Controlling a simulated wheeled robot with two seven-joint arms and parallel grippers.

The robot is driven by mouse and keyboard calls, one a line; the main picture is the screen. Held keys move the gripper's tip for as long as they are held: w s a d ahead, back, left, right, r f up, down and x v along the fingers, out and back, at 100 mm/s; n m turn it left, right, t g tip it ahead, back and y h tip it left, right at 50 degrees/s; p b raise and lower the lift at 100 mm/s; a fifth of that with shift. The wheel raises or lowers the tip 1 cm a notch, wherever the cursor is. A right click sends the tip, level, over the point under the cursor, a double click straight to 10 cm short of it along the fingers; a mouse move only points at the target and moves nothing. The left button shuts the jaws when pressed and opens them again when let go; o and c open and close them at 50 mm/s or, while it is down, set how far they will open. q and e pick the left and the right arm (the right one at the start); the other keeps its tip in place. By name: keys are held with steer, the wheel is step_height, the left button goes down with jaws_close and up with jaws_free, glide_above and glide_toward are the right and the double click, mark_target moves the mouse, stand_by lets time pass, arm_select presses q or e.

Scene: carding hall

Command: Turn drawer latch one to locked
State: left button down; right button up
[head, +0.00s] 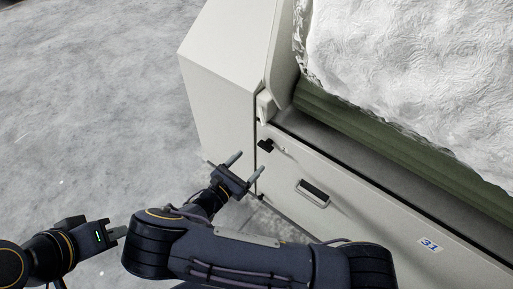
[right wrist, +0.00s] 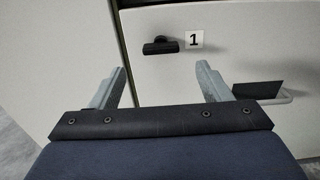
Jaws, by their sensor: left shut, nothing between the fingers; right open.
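Drawer latch one is a small black latch (head: 265,145) near the upper left corner of the pale drawer front (head: 290,170). In the right wrist view the latch (right wrist: 160,46) lies about level, with a white label "1" (right wrist: 194,40) just right of it. My right gripper (head: 248,164) is open and empty, in front of the drawer and apart from the latch. In the right wrist view its two fingers (right wrist: 160,82) stand below the latch, one on each side. My left gripper (head: 118,234) is shut and empty over the floor at the lower left.
A drawer handle (head: 313,193) sits right of and below the latch. A "31" label (head: 430,245) is further right. White fibre (head: 410,60) covers a green roller (head: 350,118) above. The grey floor (head: 90,100) at the left is clear.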

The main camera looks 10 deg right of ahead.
mark_target(263, 148)
steer(key=b+x, duration=0.1)
steer(key=x, duration=0.6)
steer(key=shift+w+d, duration=0.15)
steer(key=shift+d, duration=0.15)
steer(key=c, duration=1)
